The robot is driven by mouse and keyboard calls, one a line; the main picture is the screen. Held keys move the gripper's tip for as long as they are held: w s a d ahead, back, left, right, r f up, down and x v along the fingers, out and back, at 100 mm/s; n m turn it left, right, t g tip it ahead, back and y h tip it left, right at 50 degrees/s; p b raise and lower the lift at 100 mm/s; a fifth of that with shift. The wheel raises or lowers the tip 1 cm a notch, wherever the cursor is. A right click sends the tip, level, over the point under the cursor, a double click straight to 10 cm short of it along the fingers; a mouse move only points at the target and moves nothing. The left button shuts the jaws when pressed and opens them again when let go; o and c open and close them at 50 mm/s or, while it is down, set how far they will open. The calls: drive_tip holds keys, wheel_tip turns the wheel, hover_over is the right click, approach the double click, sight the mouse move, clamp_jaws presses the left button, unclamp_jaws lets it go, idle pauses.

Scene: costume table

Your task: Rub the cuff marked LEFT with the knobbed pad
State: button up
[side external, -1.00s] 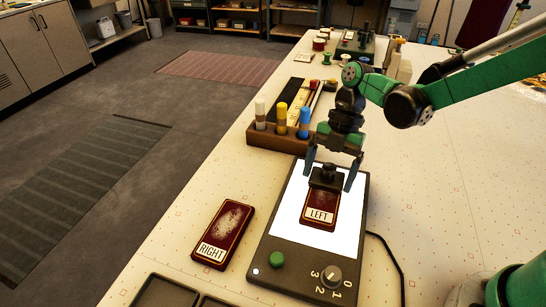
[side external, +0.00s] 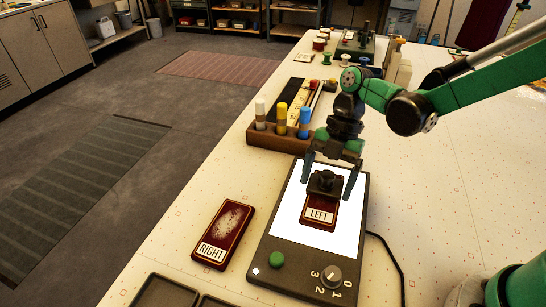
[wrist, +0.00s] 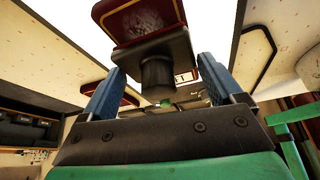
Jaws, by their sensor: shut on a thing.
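The LEFT cuff (side external: 319,215) is dark red with a white label and lies on the lit panel. The knobbed pad (side external: 325,186) is a dark block with a black knob, over the cuff's far part and hiding it. My gripper (side external: 327,190) is shut on the knob, one finger on each side. I cannot tell whether the pad touches the cuff. In the wrist view the pad (wrist: 152,52) and its knob (wrist: 157,78) show between the blue fingers of my gripper (wrist: 158,70). A dark red, gold-edged surface with a pale scuffed patch shows beyond.
The light box (side external: 263,247) has a green button, a dial and a cable. The RIGHT cuff (side external: 223,230) lies left of it, with a pale worn patch. A wooden block (side external: 265,137) with several capped bottles stands behind. Dark trays (side external: 165,290) sit at the front.

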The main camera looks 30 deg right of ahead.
drive_tip(key=shift+w+d, duration=1.4)
approach(319, 211)
drive_tip(key=shift+w+d+r, duration=0.35)
drive_tip(key=shift+w+d, duration=0.1)
drive_tip(key=shift+w, duration=0.15)
drive_tip(key=shift+w+d+r, duration=0.3)
drive_tip(key=shift+w+d, duration=0.15)
drive_tip(key=shift+w, duration=0.15)
drive_tip(key=shift+w+d+r, duration=0.35)
drive_tip(key=shift+w+d, duration=0.1)
drive_tip(key=shift+w, duration=0.15)
drive_tip(key=shift+d+f, duration=0.1)
drive_tip(key=shift+f, duration=0.05)
drive_tip(key=shift+f, duration=3.55)
drive_tip(key=shift+s+f, duration=0.1)
drive_tip(key=shift+f, duration=0.2)
drive_tip(key=shift+c, duration=0.6)
drive_tip(key=shift+s+a, duration=0.3)
drive_tip(key=shift+a, duration=0.15)
drive_tip(key=shift+c, duration=0.7)
drive_tip(key=shift+s+a+f, duration=0.1)
drive_tip(key=shift+s+a, duration=2)
drive_tip(key=shift+s, duration=0.05)
drive_tip(key=shift+w+d, duration=2.6)
drive_tip(key=shift+r, duration=4.1)
